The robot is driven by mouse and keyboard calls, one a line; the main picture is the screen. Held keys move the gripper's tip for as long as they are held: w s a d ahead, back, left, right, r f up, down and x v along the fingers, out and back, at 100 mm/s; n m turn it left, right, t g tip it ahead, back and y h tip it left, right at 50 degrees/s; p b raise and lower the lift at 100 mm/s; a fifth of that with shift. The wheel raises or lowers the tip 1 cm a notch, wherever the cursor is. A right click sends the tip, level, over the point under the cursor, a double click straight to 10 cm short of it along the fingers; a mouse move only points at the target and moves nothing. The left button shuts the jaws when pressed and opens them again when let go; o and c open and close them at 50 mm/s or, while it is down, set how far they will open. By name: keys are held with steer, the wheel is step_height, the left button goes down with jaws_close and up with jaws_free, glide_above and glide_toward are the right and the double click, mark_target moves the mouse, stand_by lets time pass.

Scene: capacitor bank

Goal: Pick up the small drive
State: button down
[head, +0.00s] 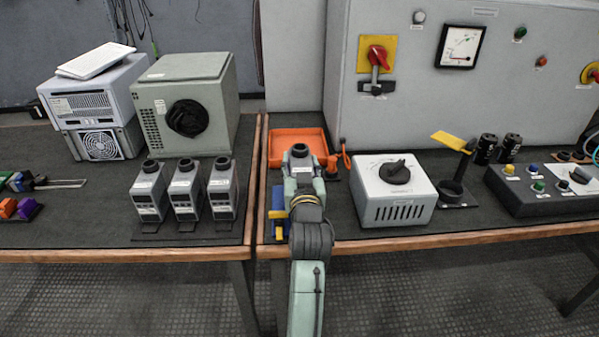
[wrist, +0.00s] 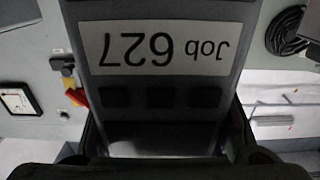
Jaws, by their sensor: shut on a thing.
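A small grey drive (head: 299,161) with a round dark top is held in front of an orange tray in the head view. It looks like the drives standing on the left table. In the wrist view the drive (wrist: 160,75) fills the middle, upside down, with a white label reading "Job 627" and a row of dark square buttons. My gripper (wrist: 165,140) is shut on it, with a dark finger on each side. In the head view my arm hides the drive's lower part, so I cannot tell whether it touches the table.
Three similar grey drives (head: 185,190) stand in a row on the left table. The orange tray (head: 318,137) lies behind the held drive. A white box with a dark knob (head: 393,192) stands to the right. Blue and yellow items (head: 278,212) lie left of my arm.

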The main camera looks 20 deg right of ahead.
steer(key=v, duration=0.3)
steer(key=d+b+v, duration=0.1)
steer(key=v, duration=0.2)
steer(key=d+b+v, duration=0.1)
steer(key=v, duration=0.2)
steer(key=shift+s+r, duration=0.25)
steer(key=shift+r, duration=0.05)
steer(key=s+p, duration=0.1)
steer(key=p, duration=0.2)
steer(key=s+p, duration=0.2)
steer(key=s+r+p, duration=0.1)
steer(key=s+p, duration=0.1)
steer(key=p, duration=0.1)
steer(key=shift+s+a+p, duration=0.2)
steer(key=shift+a+p, duration=0.05)
steer(key=shift+p, duration=0.1)
steer(key=shift+s+f, duration=0.1)
steer(key=shift+s, duration=0.05)
